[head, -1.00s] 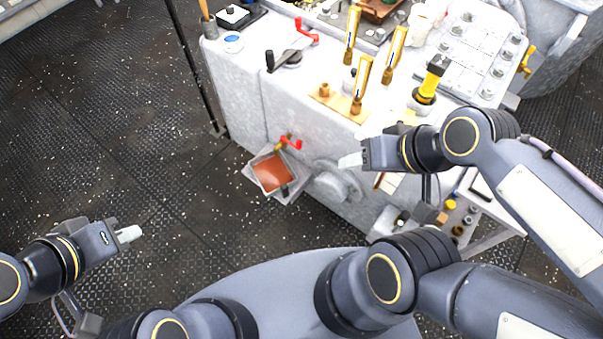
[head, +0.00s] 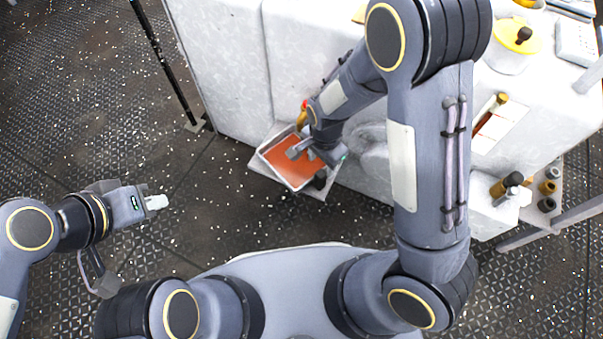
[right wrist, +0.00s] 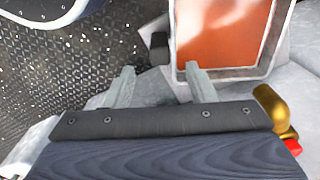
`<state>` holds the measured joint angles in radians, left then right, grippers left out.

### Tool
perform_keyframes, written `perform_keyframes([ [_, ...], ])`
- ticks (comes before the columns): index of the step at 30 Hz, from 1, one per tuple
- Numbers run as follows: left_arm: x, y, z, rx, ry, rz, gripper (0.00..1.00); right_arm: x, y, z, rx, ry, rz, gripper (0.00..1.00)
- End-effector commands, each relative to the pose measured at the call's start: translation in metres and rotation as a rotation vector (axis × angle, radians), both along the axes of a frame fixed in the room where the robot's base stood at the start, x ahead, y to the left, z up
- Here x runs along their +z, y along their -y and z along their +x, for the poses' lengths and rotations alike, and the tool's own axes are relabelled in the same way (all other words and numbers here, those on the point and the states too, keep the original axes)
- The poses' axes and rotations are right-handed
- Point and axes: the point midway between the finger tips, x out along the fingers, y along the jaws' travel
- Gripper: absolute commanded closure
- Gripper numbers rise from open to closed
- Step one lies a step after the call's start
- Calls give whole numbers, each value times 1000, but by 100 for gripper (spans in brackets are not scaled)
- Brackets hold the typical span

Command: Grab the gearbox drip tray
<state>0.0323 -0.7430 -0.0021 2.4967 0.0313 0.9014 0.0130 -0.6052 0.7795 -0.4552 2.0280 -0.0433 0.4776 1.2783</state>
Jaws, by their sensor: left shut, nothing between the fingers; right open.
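The drip tray (head: 267,153) is a square pale metal tray with orange-brown liquid in it. It sits on a small grey ledge at the side of the gearbox housing. My right gripper (head: 297,153) is open above the tray, its arm covering the tray's right part in the head view. In the right wrist view the tray (right wrist: 222,73) lies ahead, with one finger of the right gripper (right wrist: 162,86) over its near edge and the other to its left. I cannot tell whether they touch. My left gripper (head: 157,202) is shut and empty over the floor at left.
A red-handled brass tap (head: 302,117) stands just behind the tray; its brass and red parts show at the right wrist view's right edge. A dark knob (head: 320,179) is at the tray's near right corner. The pale housing (head: 222,75) rises behind. The floor to the left is clear.

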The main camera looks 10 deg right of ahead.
Motion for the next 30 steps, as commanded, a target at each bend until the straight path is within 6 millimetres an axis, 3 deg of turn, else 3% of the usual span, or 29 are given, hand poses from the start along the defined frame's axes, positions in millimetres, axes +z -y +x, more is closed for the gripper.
perform_keyframes([
  [18, -45, 0, 0, 0, 0, 0, 100, -78, 1, 1, -3, -2, -5, 49],
  [26, -44, 0, 0, 0, 0, 0, 100, -79, 1, 1, -3, -1, -4, 49],
  [30, -44, 0, 0, 0, 0, 0, 100, -79, 1, 1, -3, -1, -4, 67],
])
